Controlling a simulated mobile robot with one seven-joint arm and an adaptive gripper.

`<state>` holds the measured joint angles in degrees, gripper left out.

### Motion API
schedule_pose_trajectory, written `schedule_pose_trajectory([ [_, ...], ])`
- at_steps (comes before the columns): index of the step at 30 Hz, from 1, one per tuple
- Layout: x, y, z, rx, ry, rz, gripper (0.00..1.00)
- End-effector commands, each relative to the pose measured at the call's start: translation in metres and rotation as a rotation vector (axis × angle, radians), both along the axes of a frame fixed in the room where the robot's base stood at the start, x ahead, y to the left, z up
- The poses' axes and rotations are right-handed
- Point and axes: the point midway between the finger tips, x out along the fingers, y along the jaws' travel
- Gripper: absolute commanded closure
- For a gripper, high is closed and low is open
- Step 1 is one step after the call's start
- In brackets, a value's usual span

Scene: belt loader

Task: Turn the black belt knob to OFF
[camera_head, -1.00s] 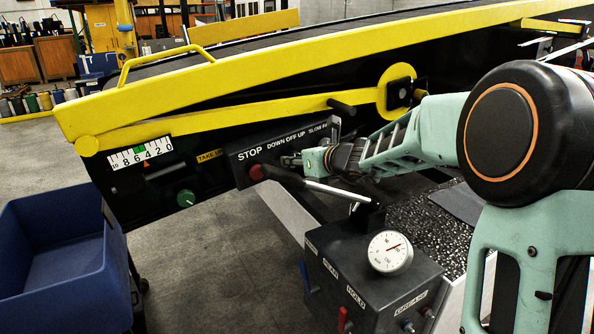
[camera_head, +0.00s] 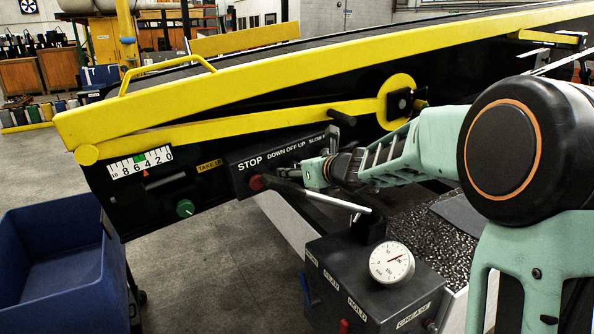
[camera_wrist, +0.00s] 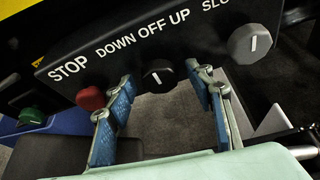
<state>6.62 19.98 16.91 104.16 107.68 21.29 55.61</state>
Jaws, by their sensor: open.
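The black belt knob (camera_wrist: 159,76) sits on the dark control panel (camera_wrist: 118,62), below the DOWN OFF UP lettering. It carries a short pale mark, whose exact direction I cannot read surely. My gripper (camera_wrist: 160,82) is open in the wrist view, with one blue-padded finger on each side of the knob. I cannot tell whether either finger touches it. In the head view my gripper (camera_head: 303,173) is at the panel (camera_head: 275,160), and the black knob is hidden behind it.
A red stop button (camera_wrist: 91,98) is just left of the left finger, and a grey knob (camera_wrist: 249,44) is up and right. A black box with a gauge (camera_head: 391,262) and a thin light rod stand below my arm. A blue bin (camera_head: 50,230) is at left.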

Motion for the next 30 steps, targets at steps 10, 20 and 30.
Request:
schedule_pose_trajectory([
  [10, -0.02, -0.014, 0.012, -0.001, -0.003, -0.002, 0.51],
  [20, -0.066, -0.046, 0.034, -0.001, -0.003, -0.002, 0.51],
  [30, -0.091, -0.062, 0.046, 0.0, 0.0, -0.001, 0.51],
])
